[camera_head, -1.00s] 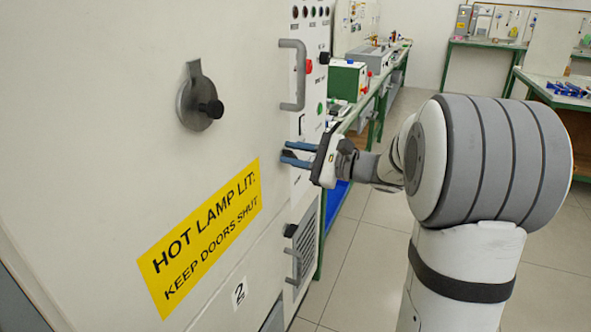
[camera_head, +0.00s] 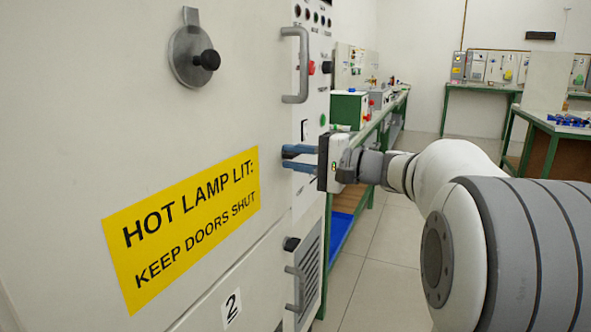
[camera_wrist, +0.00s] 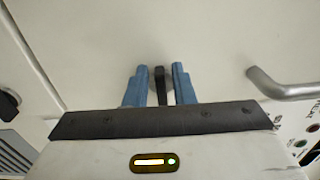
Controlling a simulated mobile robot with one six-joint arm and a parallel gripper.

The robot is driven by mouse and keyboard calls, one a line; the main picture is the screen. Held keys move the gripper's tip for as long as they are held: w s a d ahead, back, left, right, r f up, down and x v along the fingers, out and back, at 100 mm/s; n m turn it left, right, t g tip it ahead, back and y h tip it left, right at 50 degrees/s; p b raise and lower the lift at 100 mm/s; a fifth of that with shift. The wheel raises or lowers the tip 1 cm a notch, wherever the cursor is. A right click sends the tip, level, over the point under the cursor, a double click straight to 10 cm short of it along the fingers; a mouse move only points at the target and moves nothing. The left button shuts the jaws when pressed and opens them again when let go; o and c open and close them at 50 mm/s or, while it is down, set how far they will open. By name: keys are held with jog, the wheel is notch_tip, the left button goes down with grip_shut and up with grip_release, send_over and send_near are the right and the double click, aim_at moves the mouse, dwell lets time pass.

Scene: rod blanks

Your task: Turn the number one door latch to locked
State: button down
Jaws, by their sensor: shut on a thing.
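My gripper (camera_head: 288,158) reaches the right edge of the upper cabinet door from the right. Its two blue fingers are shut on a small dark latch (camera_wrist: 161,86). No number one label is in view. A "2" label (camera_head: 231,308) is on the lower door, with another dark latch (camera_head: 290,243) near it.
A grey pull handle (camera_head: 301,65) stands out above my gripper, and another handle (camera_head: 296,288) is below. A yellow hot lamp sign (camera_head: 183,225) and a round metal cover (camera_head: 190,57) are on the door. A green-framed bench (camera_head: 345,240) stands behind my gripper. Open floor lies right.

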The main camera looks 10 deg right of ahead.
jog(key=shift+n, duration=0.3)
jog(key=c, duration=1.5)
grip_release()
jog(key=p+v, duration=0.1)
jog(key=v, duration=0.6)
jog(key=shift+s+d+p, duration=0.25)
jog(key=shift+d+p, duration=0.05)
jog(key=shift+p, duration=0.05)
jog(key=s+a+r+n+g+h+p, duration=0.2)
jog(key=s+a+g+h+p, duration=0.65)
jog(key=p, duration=0.85)
jog(key=s+d+r+n+h+p, duration=0.1)
jog(key=s+r+n+h+p, duration=0.1)
jog(key=s+p, duration=0.5)
jog(key=s+d+r+n+h+p, duration=0.2)
jog(key=s+r+n+h+p, duration=0.1)
jog(key=s+p, duration=0.4)
jog(key=h+p, duration=0.1)
jog(key=p, duration=0.1)
jog(key=shift+d+r+p, duration=0.3)
jog(key=shift+r+p, duration=0.05)
